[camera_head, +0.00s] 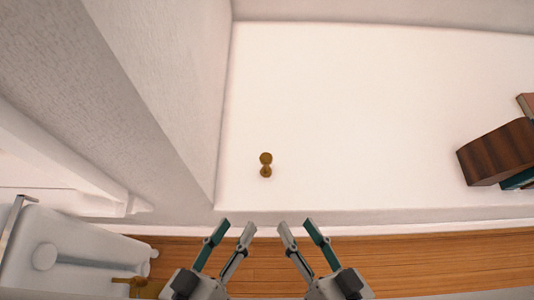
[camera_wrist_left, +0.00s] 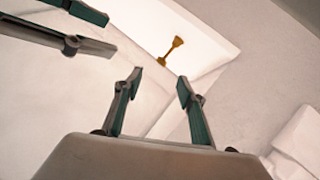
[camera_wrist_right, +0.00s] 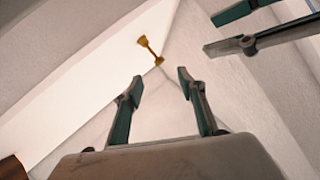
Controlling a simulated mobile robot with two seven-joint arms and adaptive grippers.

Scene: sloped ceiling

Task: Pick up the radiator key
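The radiator key (camera_head: 265,165) is a small brass-coloured piece with two wider ends. It lies on the white ledge, near its left wall. It also shows in the left wrist view (camera_wrist_left: 173,49) and in the right wrist view (camera_wrist_right: 150,48), beyond the fingertips. My left gripper (camera_head: 236,228) is open and empty, short of the ledge's front edge and below the key in the head view. My right gripper (camera_head: 294,226) is open and empty beside it, slightly right of the key. Neither gripper touches the key.
A dark brown wooden block (camera_head: 497,152) with books behind it stands at the ledge's right end. A wall (camera_head: 180,90) bounds the ledge on the left. A white radiator (camera_head: 70,255) with a brass valve (camera_head: 135,283) is at lower left. The ledge's middle is clear.

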